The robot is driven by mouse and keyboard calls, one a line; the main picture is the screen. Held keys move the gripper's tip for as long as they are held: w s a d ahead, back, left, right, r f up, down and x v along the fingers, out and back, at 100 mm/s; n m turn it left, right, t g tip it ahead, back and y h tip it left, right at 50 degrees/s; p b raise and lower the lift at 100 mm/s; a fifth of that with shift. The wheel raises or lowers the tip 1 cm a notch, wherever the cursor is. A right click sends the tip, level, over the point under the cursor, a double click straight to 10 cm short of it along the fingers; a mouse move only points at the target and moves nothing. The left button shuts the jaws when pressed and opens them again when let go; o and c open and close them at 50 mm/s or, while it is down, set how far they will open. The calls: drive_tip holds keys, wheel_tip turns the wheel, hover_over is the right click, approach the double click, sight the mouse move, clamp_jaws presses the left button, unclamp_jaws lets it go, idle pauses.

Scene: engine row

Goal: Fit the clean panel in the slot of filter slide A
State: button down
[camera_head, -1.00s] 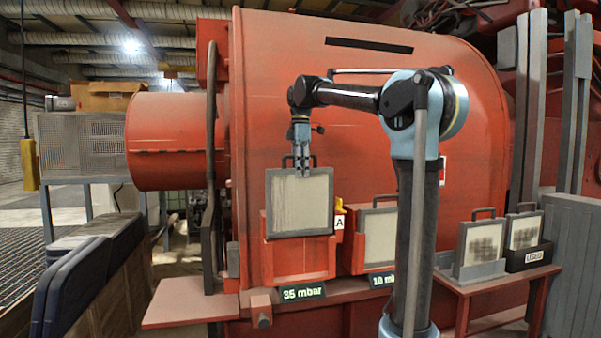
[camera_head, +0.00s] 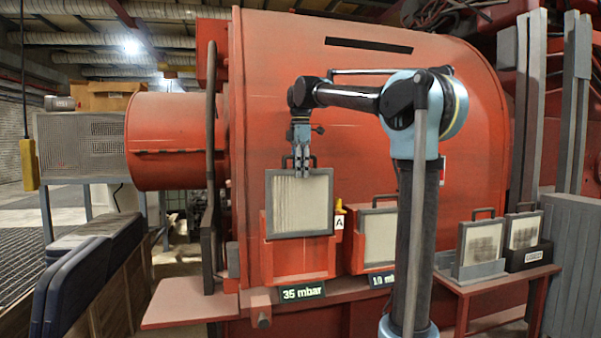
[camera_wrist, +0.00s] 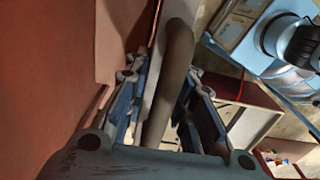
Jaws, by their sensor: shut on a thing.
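My gripper (camera_head: 301,160) is shut on the top handle of the clean panel (camera_head: 300,205), a pale pleated filter in a grey frame. The panel hangs upright in front of the red machine. Its lower edge is at the mouth of the red holder (camera_head: 300,262) of filter slide A, above the "35 mbar" plate (camera_head: 301,292). I cannot tell how far it is inside the slot. The "A" tag (camera_head: 339,222) is at the holder's right. In the wrist view, the grey handle bar (camera_wrist: 168,85) runs between the gripper fingers (camera_wrist: 160,105).
A second red slide with a panel (camera_head: 377,235) stands to the right. Two dirty panels (camera_head: 481,245) (camera_head: 524,232) stand at the far right on a red table, one in a dark labelled holder (camera_head: 530,257). A red ledge (camera_head: 190,308) juts out at lower left.

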sight(300, 208)
drive_tip(key=shift+f, duration=7.05)
idle(0.4)
drive_tip(key=c, duration=1.3)
unclamp_jaws()
drive_tip(key=shift+r, duration=0.1)
